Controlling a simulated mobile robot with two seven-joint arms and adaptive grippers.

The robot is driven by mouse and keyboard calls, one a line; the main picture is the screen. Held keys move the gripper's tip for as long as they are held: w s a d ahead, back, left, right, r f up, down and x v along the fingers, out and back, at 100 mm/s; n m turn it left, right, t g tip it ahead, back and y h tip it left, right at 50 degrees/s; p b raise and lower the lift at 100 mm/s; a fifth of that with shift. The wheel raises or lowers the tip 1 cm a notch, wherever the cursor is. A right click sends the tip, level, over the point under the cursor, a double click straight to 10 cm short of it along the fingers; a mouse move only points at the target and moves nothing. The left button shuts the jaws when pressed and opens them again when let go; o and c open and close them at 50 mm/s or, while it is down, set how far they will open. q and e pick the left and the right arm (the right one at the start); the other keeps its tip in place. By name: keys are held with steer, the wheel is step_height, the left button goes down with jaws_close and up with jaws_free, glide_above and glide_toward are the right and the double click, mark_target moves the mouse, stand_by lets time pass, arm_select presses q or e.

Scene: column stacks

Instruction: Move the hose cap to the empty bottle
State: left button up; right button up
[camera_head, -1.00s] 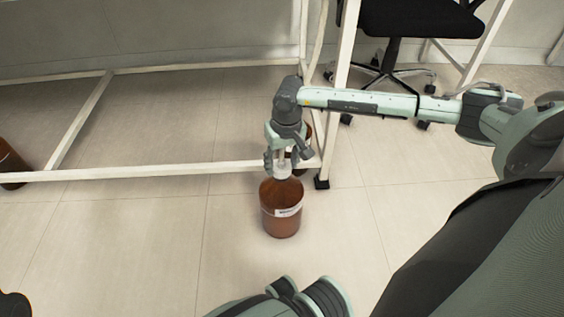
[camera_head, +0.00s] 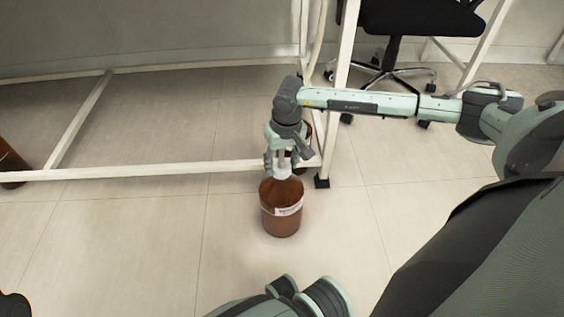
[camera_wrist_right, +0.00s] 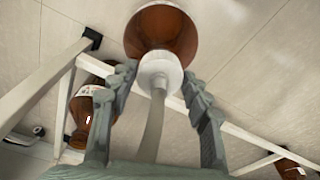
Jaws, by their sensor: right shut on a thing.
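My right gripper (camera_head: 283,163) points down above a brown bottle (camera_head: 281,212) with a white label, which stands upright on the floor. Its fingers are shut on the white hose cap (camera_head: 283,173), which sits at the top of the bottle. In the right wrist view the cap (camera_wrist_right: 160,70) lies between the fingertips, against the bottle (camera_wrist_right: 168,32), with a pale hose (camera_wrist_right: 153,130) running from it toward the wrist. The neck is hidden by the cap, so I cannot tell how firmly it is seated. My left gripper is not identifiable in view.
Another brown bottle (camera_wrist_right: 82,115) stands behind the gripper, near the white frame leg (camera_head: 328,150). A further brown bottle (camera_head: 10,165) is at the far left. A low white rail (camera_head: 150,173) crosses behind. A black chair (camera_head: 415,18) stands at the back right.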

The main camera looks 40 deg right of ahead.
steer(key=shift+f, duration=0.1)
steer(key=o, duration=1.2)
